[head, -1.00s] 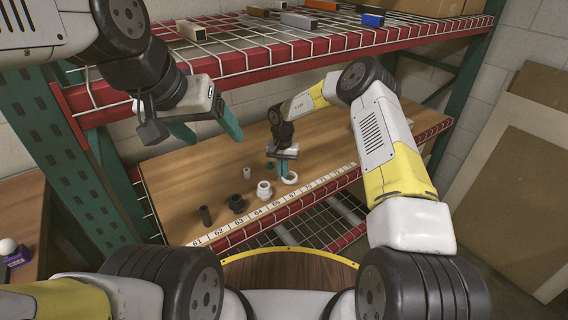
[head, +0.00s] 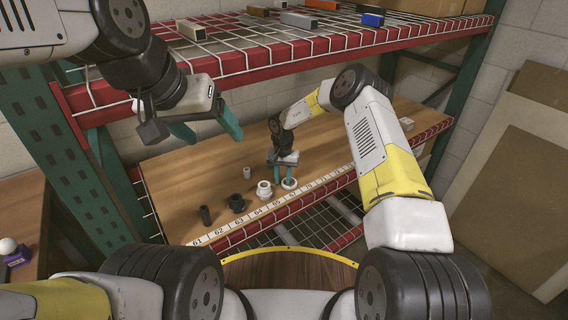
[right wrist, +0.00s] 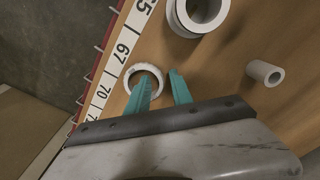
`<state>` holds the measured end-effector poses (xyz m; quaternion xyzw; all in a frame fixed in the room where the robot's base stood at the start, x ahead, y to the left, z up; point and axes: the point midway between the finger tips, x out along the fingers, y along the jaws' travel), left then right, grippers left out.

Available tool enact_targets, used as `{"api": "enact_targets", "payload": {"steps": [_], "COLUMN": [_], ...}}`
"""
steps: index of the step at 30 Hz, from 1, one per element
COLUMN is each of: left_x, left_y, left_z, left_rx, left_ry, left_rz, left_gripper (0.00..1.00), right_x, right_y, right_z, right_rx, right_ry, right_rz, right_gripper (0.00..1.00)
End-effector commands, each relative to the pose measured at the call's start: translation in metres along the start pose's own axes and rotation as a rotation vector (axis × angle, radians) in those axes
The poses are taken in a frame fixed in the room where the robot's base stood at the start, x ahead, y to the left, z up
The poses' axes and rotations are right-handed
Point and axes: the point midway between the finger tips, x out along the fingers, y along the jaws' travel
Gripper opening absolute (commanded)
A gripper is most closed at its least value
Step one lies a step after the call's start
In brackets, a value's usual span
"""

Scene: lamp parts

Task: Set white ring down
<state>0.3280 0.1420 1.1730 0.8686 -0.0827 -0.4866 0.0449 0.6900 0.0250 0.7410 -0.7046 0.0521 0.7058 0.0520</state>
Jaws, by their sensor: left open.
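The white ring (head: 289,183) lies flat on the wooden shelf near its front edge. In the right wrist view the ring (right wrist: 145,76) is beside number labels 67 and 70. My right gripper (head: 282,180) is low over it, pointing down. In the right wrist view the right gripper (right wrist: 159,73) has its two teal fingers apart. One finger overlaps the ring's opening and the other is outside its rim; I cannot tell whether either touches. My left gripper (head: 212,137) is open and empty, above the shelf's left side.
A dark tube (head: 205,215), a dark flanged part (head: 237,203), a white flanged collar (head: 264,190) and a small white tube (head: 247,173) stand on the wooden shelf (head: 180,190). The red-edged upper shelf (head: 290,55) hangs above. The shelf's back middle is clear.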

Motion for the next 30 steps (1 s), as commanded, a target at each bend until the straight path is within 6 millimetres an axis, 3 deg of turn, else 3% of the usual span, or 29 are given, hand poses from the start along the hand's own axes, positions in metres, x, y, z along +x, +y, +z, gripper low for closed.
{"api": "enact_targets", "payload": {"steps": [15, 30], "left_x": [0.000, 0.000], "left_y": [0.000, 0.000], "left_z": [0.000, 0.000], "left_rx": [0.000, 0.000], "left_ry": [0.000, 0.000], "left_rz": [0.000, 0.000], "left_gripper": [0.73, 0.73], "right_x": [-0.070, -0.077], "right_y": [0.000, 0.000], "right_z": [-0.001, 0.000], "right_rx": [0.001, 0.000], "right_ry": [0.001, 0.000], "right_rz": [-0.002, 0.000], "right_gripper": [0.27, 0.27]}}
